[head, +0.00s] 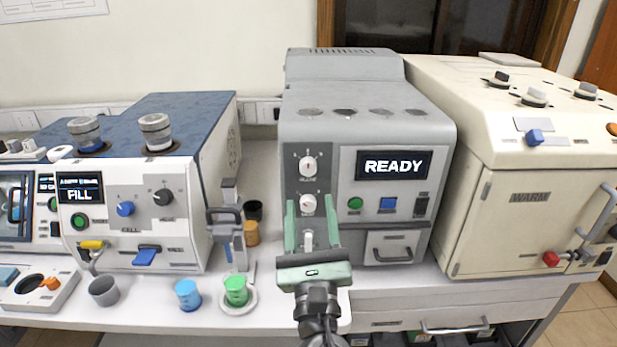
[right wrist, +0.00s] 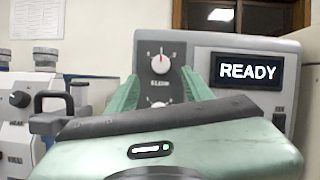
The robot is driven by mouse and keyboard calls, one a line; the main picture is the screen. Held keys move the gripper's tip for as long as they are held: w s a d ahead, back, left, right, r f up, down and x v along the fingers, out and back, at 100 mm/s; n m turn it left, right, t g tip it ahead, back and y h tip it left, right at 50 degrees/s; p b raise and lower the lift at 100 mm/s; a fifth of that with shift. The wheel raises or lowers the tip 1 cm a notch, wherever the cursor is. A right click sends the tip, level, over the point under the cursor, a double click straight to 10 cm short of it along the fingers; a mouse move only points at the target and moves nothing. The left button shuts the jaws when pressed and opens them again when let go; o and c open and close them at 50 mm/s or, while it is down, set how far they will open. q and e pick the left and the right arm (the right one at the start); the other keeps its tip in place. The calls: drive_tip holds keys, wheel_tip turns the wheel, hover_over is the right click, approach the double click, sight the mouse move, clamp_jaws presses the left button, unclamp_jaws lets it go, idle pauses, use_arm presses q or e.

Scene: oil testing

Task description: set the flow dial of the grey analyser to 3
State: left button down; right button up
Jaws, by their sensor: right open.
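The grey analyser (head: 362,120) stands in the middle of the bench, its screen (head: 393,165) reading READY. Its left panel bears a column of white dials: an upper dial (head: 308,165), a middle dial (head: 308,204) and a lower knob (head: 308,239). The small labels are too blurred to read surely. My right gripper (head: 309,204) is open and empty, its green fingers pointing at the panel on either side of the middle dial. Contact cannot be told. In the right wrist view the upper dial (right wrist: 161,61) shows a red mark at its top, above the gripper (right wrist: 160,78). My left gripper is not in view.
A blue-topped white machine (head: 135,210) stands left and a cream machine (head: 490,150) right. A grey handled stand (head: 228,237), a green cup (head: 236,290) and a blue cup (head: 188,294) stand left of my right gripper. A drawer (head: 389,247) is below the screen.

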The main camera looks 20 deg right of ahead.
sight(308, 170)
drive_tip(key=p+x, duration=0.2)
drive_tip(key=x, duration=0.4)
drive_tip(key=shift+w+d+r, duration=0.1)
drive_tip(key=shift+w+d, duration=0.05)
drive_tip(key=shift+w+d+r, duration=0.1)
drive_tip(key=shift+w+r, duration=0.05)
drive_tip(key=shift+w, duration=0.4)
clamp_jaws()
